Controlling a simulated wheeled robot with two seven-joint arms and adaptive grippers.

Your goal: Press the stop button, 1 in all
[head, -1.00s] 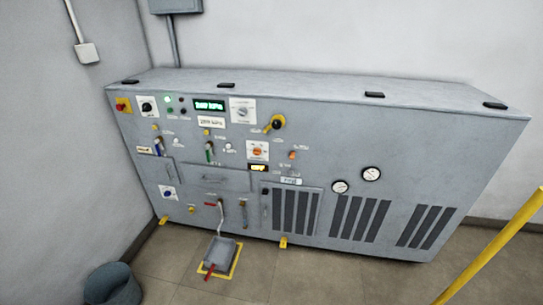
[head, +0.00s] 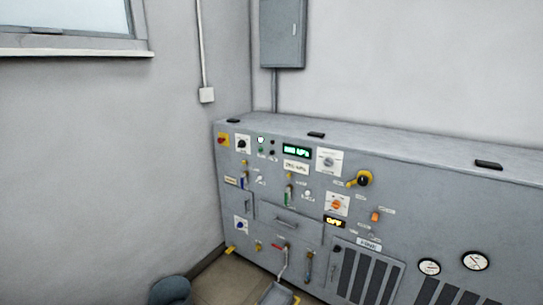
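A grey machine cabinet (head: 395,215) stands against the back wall, its front panel full of controls. A red button on a yellow plate (head: 223,139) sits at the panel's upper left corner. To its right is a black knob on a white plate (head: 242,144). Beside that are a lit green lamp (head: 261,140) and small green (head: 261,149) and dark (head: 272,152) buttons. Their labels are too small to read. Neither of my grippers is in view, and nothing touches the panel.
A green display (head: 297,151), an orange knob (head: 337,205) and a yellow-black handle (head: 362,179) are also on the panel. A grey tray (head: 275,294) and a dark bin (head: 170,290) are on the floor. The left wall meets the cabinet's left end.

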